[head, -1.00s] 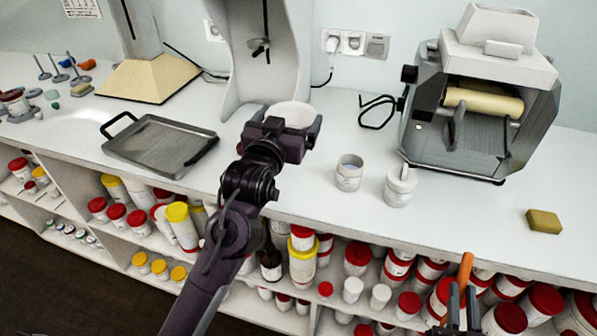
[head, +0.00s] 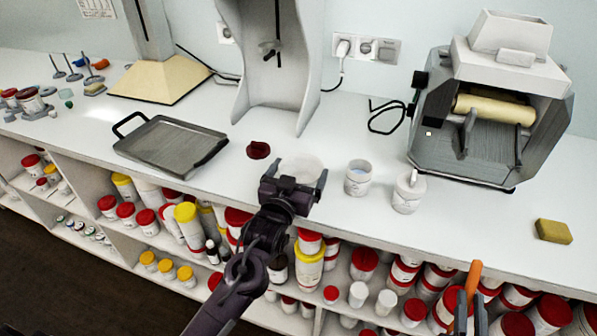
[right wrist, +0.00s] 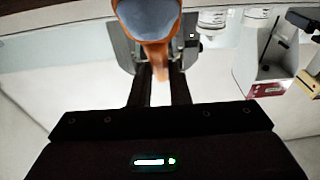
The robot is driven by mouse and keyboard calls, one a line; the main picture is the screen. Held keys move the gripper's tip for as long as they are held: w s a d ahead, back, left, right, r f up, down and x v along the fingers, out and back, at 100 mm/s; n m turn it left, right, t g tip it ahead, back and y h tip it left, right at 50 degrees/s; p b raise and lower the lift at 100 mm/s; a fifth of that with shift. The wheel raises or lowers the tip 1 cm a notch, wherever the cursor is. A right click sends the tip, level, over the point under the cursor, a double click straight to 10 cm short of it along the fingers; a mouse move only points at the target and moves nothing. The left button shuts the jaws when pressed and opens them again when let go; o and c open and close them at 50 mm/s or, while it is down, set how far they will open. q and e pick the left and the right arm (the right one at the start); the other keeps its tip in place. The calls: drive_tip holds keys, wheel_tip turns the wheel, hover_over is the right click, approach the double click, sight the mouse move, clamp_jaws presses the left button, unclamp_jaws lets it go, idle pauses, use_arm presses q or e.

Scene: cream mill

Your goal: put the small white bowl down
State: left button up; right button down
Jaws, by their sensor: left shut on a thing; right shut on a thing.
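The small white bowl (head: 301,166) is at the front middle of the white counter in the head view. My left gripper (head: 293,185) is shut on it, with a finger at each side. The gripper hides its near side, and I cannot tell whether its base touches the counter. My right gripper (head: 464,305) is low at the front right, shut on an orange-handled tool (head: 474,280). In the right wrist view the tool (right wrist: 150,25) shows an orange body and a pale grey-blue face.
A dark red piece (head: 258,150) lies left of the bowl, near the grey tray (head: 172,146). The roller mill (head: 490,110) and a yellow sponge (head: 553,231) are further right.

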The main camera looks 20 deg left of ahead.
use_arm(q)
drive_tip(key=o, duration=0.7)
drive_tip(key=shift+f, duration=0.1)
use_arm(e)
drive_tip(key=shift+f+b, duration=0.75)
drive_tip(key=shift+b, duration=0.05)
use_arm(q)
drive_tip(key=shift+s+a+r, duration=0.1)
drive_tip(key=shift+s, duration=2.95)
drive_tip(key=shift+s+a+r, duration=0.1)
drive_tip(key=shift+s, duration=2.9)
drive_tip(key=shift+f, duration=0.1)
